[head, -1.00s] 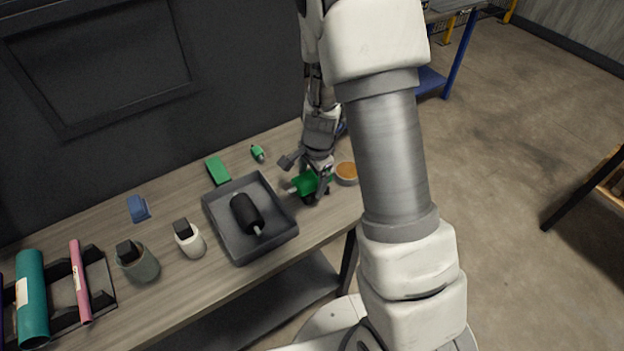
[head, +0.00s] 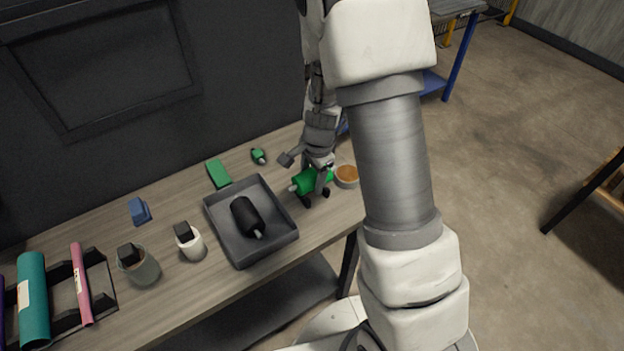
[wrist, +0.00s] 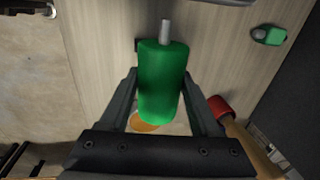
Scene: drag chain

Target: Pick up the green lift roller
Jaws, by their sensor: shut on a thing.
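The green lift roller (head: 304,183) is a green cylinder with a grey shaft end. It is at the right part of the workbench, between the grey tray and a small round dish. In the wrist view the roller (wrist: 162,75) lies lengthwise between the fingers, its shaft end pointing up the picture. My gripper (head: 316,194) is shut on it, with one finger on each side; the fingers also show in the wrist view (wrist: 160,92). The roller looks to be at bench level; whether it touches the bench is unclear. My gripper hides part of it in the head view.
A grey tray (head: 222,233) holding a black roller (head: 245,216) is just left. The dish with orange contents (head: 347,173) is close on the right. A green block (head: 218,173) and a small green item (head: 258,156) lie behind. A red-ended wooden handle (wrist: 235,125) is nearby.

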